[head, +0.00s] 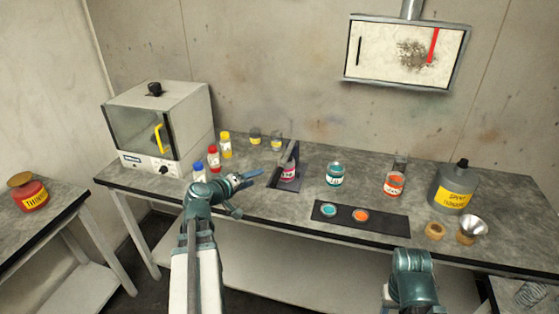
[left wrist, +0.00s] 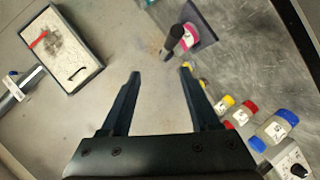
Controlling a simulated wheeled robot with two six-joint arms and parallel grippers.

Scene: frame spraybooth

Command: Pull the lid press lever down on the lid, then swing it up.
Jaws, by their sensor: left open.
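The lid press stands on a dark base plate (head: 287,183) near the middle of the bench, with a pink-labelled tin (head: 289,174) on it. Its lever (head: 292,151) rises above the tin, tilted upward. In the left wrist view the lever's dark grip (left wrist: 173,39) sticks out beside the pink tin (left wrist: 191,34), beyond my fingertips. My left gripper (head: 254,178) is open and empty, to the left of the press and apart from the lever. Its two fingers also show in the left wrist view (left wrist: 161,73). The lid itself is hard to make out. My right gripper's fingers do not show.
Bottles with blue (head: 199,168), red (head: 213,152) and yellow (head: 225,140) caps stand left of my left gripper, near a white oven (head: 160,128). Right of the press stand a teal-labelled jar (head: 335,175), an orange-labelled jar (head: 394,184) and a grey jug (head: 453,186).

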